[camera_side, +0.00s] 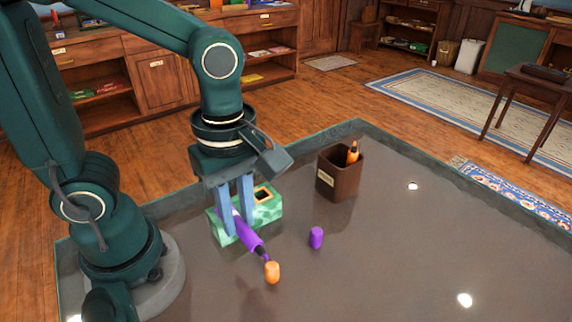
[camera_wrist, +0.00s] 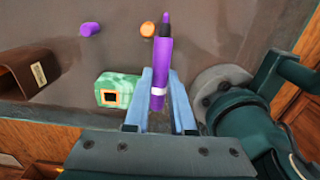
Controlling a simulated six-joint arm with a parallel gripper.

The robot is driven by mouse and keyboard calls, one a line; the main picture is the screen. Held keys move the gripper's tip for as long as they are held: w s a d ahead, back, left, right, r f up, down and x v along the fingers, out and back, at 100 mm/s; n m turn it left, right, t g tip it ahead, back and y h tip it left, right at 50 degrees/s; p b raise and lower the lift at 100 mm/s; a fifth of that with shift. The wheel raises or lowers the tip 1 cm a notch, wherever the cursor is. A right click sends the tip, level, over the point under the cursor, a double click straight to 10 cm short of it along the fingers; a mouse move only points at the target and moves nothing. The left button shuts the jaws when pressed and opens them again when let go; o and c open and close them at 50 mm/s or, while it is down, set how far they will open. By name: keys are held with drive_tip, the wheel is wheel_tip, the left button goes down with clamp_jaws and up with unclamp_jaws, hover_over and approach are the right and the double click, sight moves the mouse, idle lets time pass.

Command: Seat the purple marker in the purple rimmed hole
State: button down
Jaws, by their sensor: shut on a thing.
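My gripper (camera_side: 237,230) is shut on the purple marker (camera_side: 249,234), its fingers pointing down. A green marbled block (camera_side: 268,213) stands behind and beside the fingers. Its orange rimmed hole (camera_side: 263,195) shows and is empty; it also shows in the wrist view (camera_wrist: 110,97). No purple rimmed hole is visible; my fingers hide part of the block.
A purple cap (camera_side: 316,237) and an orange cap (camera_side: 272,272) stand on the grey table. A brown cup (camera_side: 340,176) holding an orange marker (camera_side: 353,152) stands behind, right of the block. The table's right side is clear.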

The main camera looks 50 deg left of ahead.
sight(247, 268)
drive_tip(key=shift+d, duration=0.1)
drive_tip(key=shift+f, duration=4.75)
drive_tip(key=shift+f, duration=0.15)
drive_tip(key=c, duration=0.8)
unclamp_jaws()
drive_tip(key=shift+o, duration=0.2)
